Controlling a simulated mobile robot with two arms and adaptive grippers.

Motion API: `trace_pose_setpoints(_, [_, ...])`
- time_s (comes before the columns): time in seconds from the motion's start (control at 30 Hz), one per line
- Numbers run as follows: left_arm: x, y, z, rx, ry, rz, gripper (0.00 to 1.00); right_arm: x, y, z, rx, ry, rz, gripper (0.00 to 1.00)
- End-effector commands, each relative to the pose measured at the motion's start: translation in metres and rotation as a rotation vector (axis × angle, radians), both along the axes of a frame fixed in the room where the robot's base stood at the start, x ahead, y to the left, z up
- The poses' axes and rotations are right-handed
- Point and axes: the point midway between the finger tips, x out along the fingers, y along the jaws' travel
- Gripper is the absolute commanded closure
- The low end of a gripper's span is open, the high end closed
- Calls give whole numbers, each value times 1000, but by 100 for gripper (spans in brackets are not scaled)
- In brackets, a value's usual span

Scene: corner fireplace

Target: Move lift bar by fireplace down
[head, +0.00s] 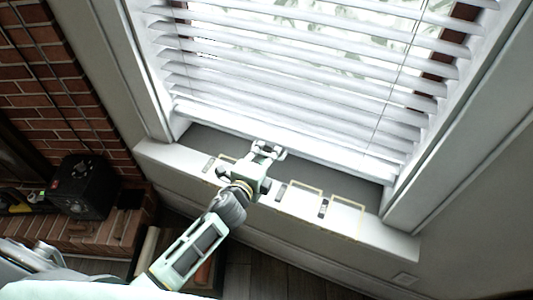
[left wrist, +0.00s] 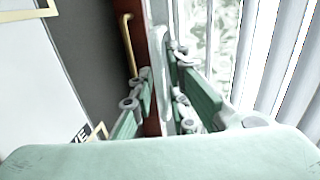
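The lift bar (head: 335,164) is the white bottom rail of the window blind, hanging a little above the sill. My left gripper (head: 267,149) reaches up to it near the middle of its length. In the left wrist view the bar (left wrist: 163,62) runs upright between the two spread fingers of my left gripper (left wrist: 158,88). The right finger is close against the slat side; contact is unclear. The left finger stands apart from the bar. My right gripper is not in view.
The white sill (head: 390,237) with yellow-outlined marks runs below the blind. A brick fireplace wall (head: 62,85) and a black box (head: 84,187) are at left. A brass handle (left wrist: 127,45) shows behind the bar. White window trim bounds both sides.

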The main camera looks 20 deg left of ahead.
Motion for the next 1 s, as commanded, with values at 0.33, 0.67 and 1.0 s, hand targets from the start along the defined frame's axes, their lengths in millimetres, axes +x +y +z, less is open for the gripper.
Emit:
trace_pose_setpoints(0.33, [0,0,0,0,0,0,100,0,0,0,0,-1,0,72])
trace_pose_setpoints(0.67, [0,0,-2,0,1,0,100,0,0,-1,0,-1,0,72])
trace_pose_setpoints(1.0, [-1,0,-47,-1,3,0,100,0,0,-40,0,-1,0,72])
